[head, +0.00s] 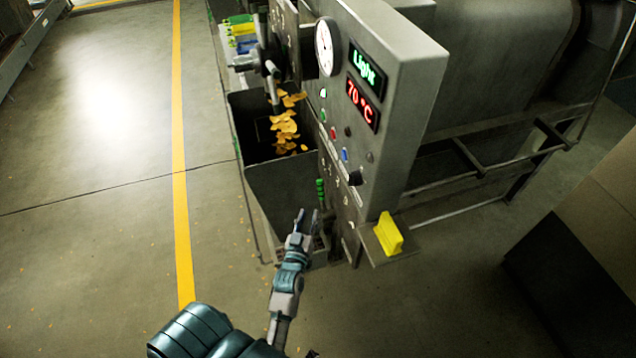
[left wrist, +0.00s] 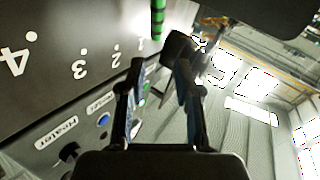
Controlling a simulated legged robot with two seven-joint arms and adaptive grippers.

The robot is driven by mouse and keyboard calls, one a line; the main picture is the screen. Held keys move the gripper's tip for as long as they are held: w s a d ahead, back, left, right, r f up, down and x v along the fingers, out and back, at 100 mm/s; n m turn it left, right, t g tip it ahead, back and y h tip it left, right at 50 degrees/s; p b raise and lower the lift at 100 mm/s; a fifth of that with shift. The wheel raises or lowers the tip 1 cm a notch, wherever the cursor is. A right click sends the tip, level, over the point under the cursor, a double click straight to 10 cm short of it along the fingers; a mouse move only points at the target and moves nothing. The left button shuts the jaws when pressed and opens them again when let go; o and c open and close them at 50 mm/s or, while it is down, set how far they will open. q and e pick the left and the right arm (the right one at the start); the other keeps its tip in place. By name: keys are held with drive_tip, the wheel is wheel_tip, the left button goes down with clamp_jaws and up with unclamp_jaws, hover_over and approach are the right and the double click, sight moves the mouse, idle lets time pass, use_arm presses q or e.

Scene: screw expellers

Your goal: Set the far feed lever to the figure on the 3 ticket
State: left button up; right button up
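My left gripper (head: 306,222) is at the lower front of the grey machine panel, near a green-banded handle (head: 320,188). In the left wrist view the gripper (left wrist: 160,66) is open, with nothing clearly between its fingers. A dark block (left wrist: 178,48) shows just beyond the fingertips. A green and black banded rod (left wrist: 157,18) is above it, beside a row of figures 1 to 4 on the panel (left wrist: 60,95). I cannot tell which part is the far feed lever. No ticket reading 3 is legible. My right gripper is out of view.
The panel carries a round gauge (head: 326,46), a red 70 °C display (head: 362,101) and coloured buttons. A yellow block (head: 388,233) stands on a small ledge. Orange flakes (head: 286,128) fall in the dark bin. Coloured pieces (head: 241,33) sit farther back.

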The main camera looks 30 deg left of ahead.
sight(318, 186)
use_arm(q)
drive_tip(key=x, duration=0.5)
drive_tip(key=d+p+x, duration=0.1)
drive_tip(key=x, duration=0.2)
drive_tip(key=shift+w+a+r, duration=0.1)
drive_tip(key=shift+w+r, duration=0.05)
drive_tip(key=shift+w, duration=0.25)
drive_tip(key=x, duration=0.4)
drive_tip(key=shift+a, duration=0.4)
drive_tip(key=shift+w+a+f, duration=0.2)
drive_tip(key=shift+w+f, duration=0.05)
drive_tip(key=shift+w, duration=0.1)
drive_tip(key=shift+w+a, duration=0.1)
drive_tip(key=shift+w, duration=0.15)
drive_tip(key=shift+d, duration=0.35)
clamp_jaws()
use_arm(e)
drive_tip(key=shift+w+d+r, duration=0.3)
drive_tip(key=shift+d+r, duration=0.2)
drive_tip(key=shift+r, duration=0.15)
